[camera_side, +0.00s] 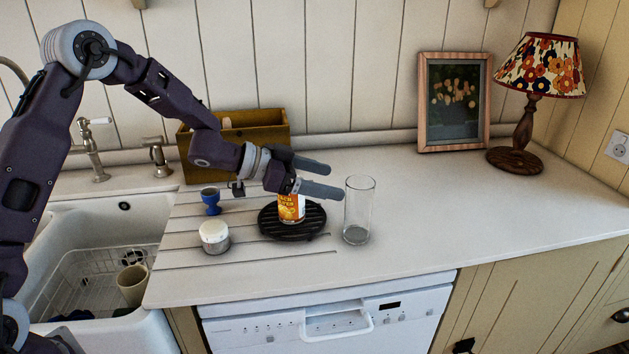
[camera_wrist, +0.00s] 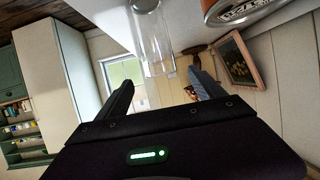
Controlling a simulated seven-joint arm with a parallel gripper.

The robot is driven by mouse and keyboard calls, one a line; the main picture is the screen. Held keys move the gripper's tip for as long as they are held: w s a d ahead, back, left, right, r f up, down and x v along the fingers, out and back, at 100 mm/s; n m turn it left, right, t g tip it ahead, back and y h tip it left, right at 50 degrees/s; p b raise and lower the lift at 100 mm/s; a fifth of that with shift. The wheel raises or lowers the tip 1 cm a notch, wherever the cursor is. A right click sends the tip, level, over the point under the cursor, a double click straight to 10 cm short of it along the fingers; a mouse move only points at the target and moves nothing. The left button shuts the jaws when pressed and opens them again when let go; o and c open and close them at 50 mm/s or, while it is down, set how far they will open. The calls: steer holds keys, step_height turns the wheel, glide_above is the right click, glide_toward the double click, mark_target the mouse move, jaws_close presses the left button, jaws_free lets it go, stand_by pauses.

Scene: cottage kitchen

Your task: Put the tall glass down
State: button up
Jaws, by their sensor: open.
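The tall clear glass (camera_side: 357,212) stands upright on the white counter (camera_side: 430,210), just right of the black round trivet. My gripper (camera_side: 322,180) is open and level above the counter, with its fingers pointing right toward the glass's upper part. In the side view the fingertips end just short of the glass or beside it; I cannot tell the exact gap. In the wrist view the glass (camera_wrist: 152,40) appears beyond and between the open fingers (camera_wrist: 166,85), with nothing held.
An orange-labelled can (camera_side: 291,208) stands on the black trivet (camera_side: 293,233), under my gripper. A white-lidded jar (camera_side: 214,238) and a blue egg cup (camera_side: 211,201) are left of it. A wooden box (camera_side: 262,124), picture frame (camera_side: 455,105) and lamp (camera_side: 536,80) stand behind. Counter right of the glass is clear.

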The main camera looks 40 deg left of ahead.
steer(key=s+a+r+n+t+y, duration=0.1)
steer(key=s+a+r+n+y, duration=0.4)
steer(key=s+a+r+y, duration=0.65)
steer(key=s+d+f+n+g+h, duration=0.1)
steer(key=s+d+g, duration=0.1)
steer(key=s, duration=1.2)
steer(key=s+d+f+n+g+h, duration=0.1)
steer(key=s+d+f+n+g, duration=0.1)
steer(key=s, duration=1.2)
steer(key=shift+s+d+f+g, duration=0.2)
steer(key=shift+d+g, duration=0.6)
steer(key=shift+d, duration=0.3)
steer(key=shift+h, duration=0.25)
